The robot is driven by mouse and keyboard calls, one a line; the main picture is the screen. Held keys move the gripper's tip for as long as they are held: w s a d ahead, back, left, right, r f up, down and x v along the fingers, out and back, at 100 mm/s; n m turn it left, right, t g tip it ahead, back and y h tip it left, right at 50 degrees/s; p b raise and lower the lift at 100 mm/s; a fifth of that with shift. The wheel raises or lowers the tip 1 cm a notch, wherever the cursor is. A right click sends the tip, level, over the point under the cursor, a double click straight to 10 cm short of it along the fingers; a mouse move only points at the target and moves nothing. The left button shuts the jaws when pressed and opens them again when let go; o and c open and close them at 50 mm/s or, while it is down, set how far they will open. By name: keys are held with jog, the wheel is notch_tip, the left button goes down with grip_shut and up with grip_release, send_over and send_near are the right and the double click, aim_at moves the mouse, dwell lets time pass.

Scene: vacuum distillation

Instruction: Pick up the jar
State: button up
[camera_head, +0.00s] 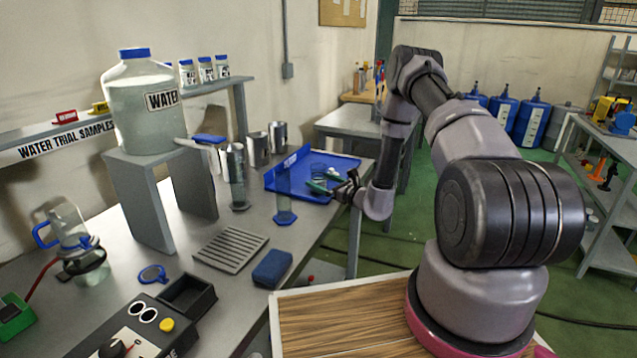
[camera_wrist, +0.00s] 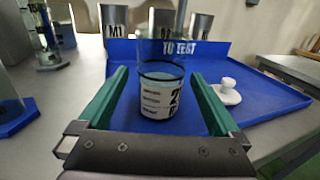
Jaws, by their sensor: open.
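The jar (camera_wrist: 162,94) is clear glass with a dark band and a white printed label. It stands upright at the blue tray marked "TO TEST" (camera_wrist: 262,88). In the wrist view it shows between the two green fingers of my gripper (camera_wrist: 160,84), with a gap on each side. My gripper is open and holds nothing. In the head view my gripper (camera_head: 324,184) is low over the blue tray (camera_head: 345,164); I cannot make out the jar clearly there.
A white knobbed lid (camera_wrist: 225,91) lies on the tray to the jar's right. Metal beakers (camera_wrist: 114,20) stand behind the tray. A clear cylinder (camera_head: 284,187) on a blue base stands near the tray's front. A large water bottle (camera_head: 143,108) stands on a grey stand at left.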

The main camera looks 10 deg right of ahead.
grip_shut()
jog(key=shift+r, duration=0.1)
